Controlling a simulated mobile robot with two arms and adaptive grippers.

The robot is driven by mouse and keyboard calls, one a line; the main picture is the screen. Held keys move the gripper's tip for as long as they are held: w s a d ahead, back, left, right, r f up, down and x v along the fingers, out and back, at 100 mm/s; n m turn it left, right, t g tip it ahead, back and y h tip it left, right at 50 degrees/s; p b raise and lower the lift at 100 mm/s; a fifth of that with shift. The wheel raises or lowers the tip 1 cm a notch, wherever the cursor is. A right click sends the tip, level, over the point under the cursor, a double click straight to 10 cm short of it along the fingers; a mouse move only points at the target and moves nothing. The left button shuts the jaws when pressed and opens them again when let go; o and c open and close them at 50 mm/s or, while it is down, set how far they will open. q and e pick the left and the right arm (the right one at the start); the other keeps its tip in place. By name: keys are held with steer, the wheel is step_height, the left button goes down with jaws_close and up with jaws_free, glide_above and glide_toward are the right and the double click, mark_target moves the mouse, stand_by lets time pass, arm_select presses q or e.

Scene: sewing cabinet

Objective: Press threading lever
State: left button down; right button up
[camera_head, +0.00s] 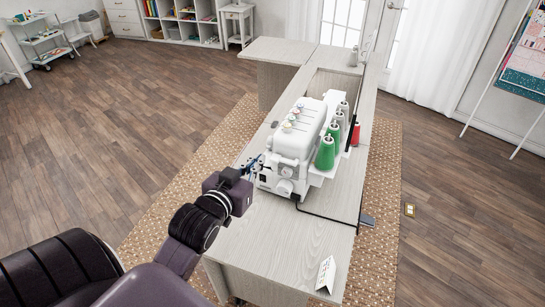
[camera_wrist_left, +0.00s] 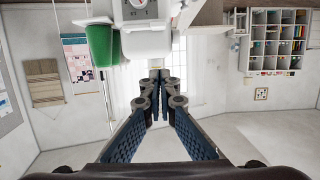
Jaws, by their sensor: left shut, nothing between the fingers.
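A white serger sewing machine (camera_head: 293,142) stands on the pale wooden cabinet top (camera_head: 285,235). Dials show on its upper part and on the end nearest me. My left gripper (camera_head: 254,164) is at the machine's near left side, close to its lower front. Whether it touches the machine cannot be told. In the left wrist view its two blue fingers (camera_wrist_left: 158,88) are together and empty, just below white machine parts (camera_wrist_left: 145,38). I cannot pick out the threading lever; it may be hidden or too small. My right gripper is not in view.
Green thread cones (camera_head: 325,153), grey cones and a red cone (camera_head: 355,133) stand behind the machine. A thin dark post rises beside them. A folded white card (camera_head: 326,273) stands at the cabinet's near edge. A dark pedal (camera_head: 367,220) is at the right. The near cabinet top is mostly clear.

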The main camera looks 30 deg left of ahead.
arm_select(q)
steer(key=p, duration=0.2)
glide_above(285, 159)
steer(key=s+a, duration=0.2)
steer(key=s, duration=0.2)
step_height(285, 159, down, 2)
steer(key=shift+a+f, duration=0.1)
steer(key=shift+a, duration=0.05)
steer(key=f, duration=0.1)
steer(key=f+p, duration=0.1)
steer(key=f, duration=0.1)
steer(key=shift+w+f, duration=0.1)
steer(key=shift+w, duration=0.3)
steer(key=shift+f, duration=0.6)
